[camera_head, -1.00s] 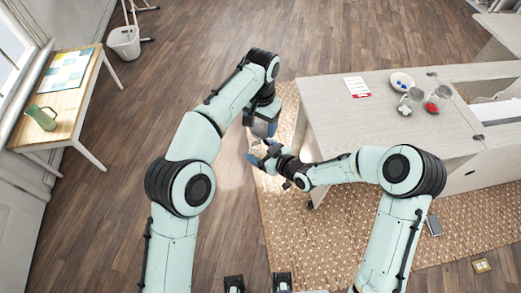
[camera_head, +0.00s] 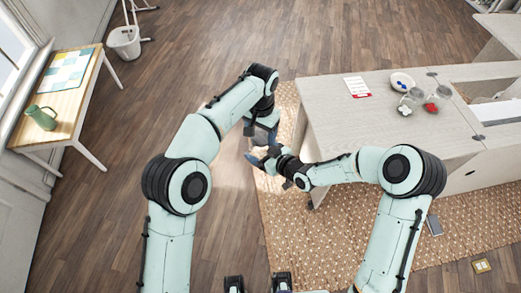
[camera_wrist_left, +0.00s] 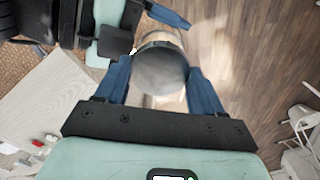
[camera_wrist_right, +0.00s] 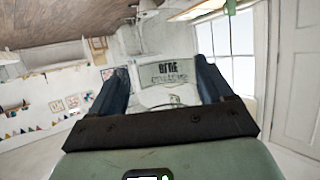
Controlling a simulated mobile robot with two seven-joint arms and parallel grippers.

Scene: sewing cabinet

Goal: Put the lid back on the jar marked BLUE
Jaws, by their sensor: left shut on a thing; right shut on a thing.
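My left gripper (camera_head: 262,133) is shut on a round grey lid (camera_wrist_left: 160,72), seen face-on between its blue fingers in the left wrist view. My right gripper (camera_head: 258,160) is below it and shut on a clear jar, whose BLUE label (camera_wrist_right: 174,68) shows between the fingers in the right wrist view. In the left wrist view the jar (camera_wrist_left: 162,40) shows just behind the lid, roughly in line with it. Whether the lid touches the jar's rim or sits a little apart, I cannot tell. The jar is mostly hidden by my grippers in the head view.
The pale cabinet top (camera_head: 340,125) on the right holds a white bowl (camera_head: 402,81), glass jars, a red heap (camera_head: 430,107) and a card (camera_head: 357,87). A side table (camera_head: 75,105) with a green pitcher (camera_head: 42,117) stands left. Open floor lies between them.

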